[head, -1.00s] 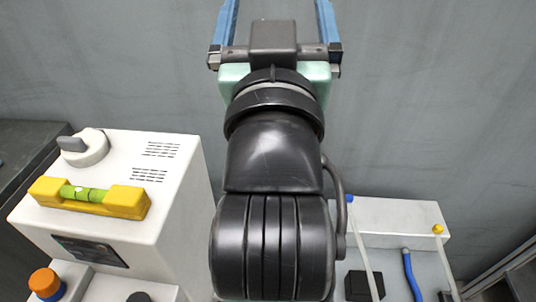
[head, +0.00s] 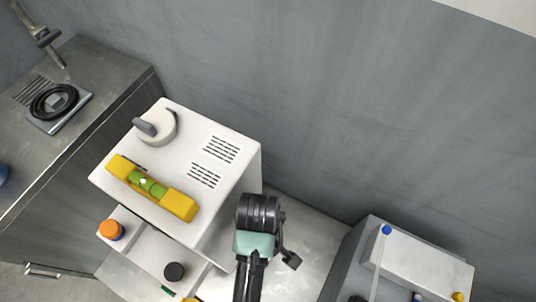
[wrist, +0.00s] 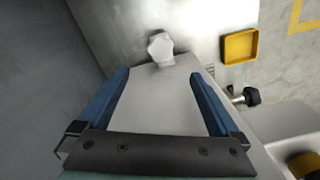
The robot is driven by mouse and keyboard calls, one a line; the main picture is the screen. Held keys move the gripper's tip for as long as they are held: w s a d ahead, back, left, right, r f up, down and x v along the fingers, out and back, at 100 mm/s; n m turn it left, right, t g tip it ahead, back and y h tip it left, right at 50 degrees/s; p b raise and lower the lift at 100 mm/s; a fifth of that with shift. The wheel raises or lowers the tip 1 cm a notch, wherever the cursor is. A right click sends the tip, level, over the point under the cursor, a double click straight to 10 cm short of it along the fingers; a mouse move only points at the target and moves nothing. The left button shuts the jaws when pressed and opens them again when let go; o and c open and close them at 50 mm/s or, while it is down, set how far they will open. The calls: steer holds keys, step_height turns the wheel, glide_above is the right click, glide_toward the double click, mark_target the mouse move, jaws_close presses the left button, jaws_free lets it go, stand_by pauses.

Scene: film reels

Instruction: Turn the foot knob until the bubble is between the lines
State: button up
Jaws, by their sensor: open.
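A yellow level (head: 180,205) with a green vial (head: 157,190) lies on top of the white machine (head: 225,205) in the head view. A pale bubble shows in the vial, toward its upper-left end; the lines are too small to read. In the wrist view a white lobed knob (wrist: 160,48) sits at the end of a pale grey surface, and a black knob (wrist: 252,97) is at the right. I cannot tell for certain which is the foot knob. My gripper (wrist: 158,75) is open and empty, with the white knob beyond its blue fingers, apart from them. In the head view my gripper (head: 249,280) points downward beside the machine.
A yellow tray (wrist: 240,46) is in the wrist view.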

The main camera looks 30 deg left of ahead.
steer(key=f+b, duration=0.2)
steer(key=f, duration=0.4)
steer(key=f+b, duration=0.1)
steer(key=f, duration=0.5)
steer(key=shift+s+f+b, duration=0.2)
steer(key=shift+f+b, duration=0.1)
steer(key=shift+b, duration=0.05)
steer(key=c, duration=1.4)
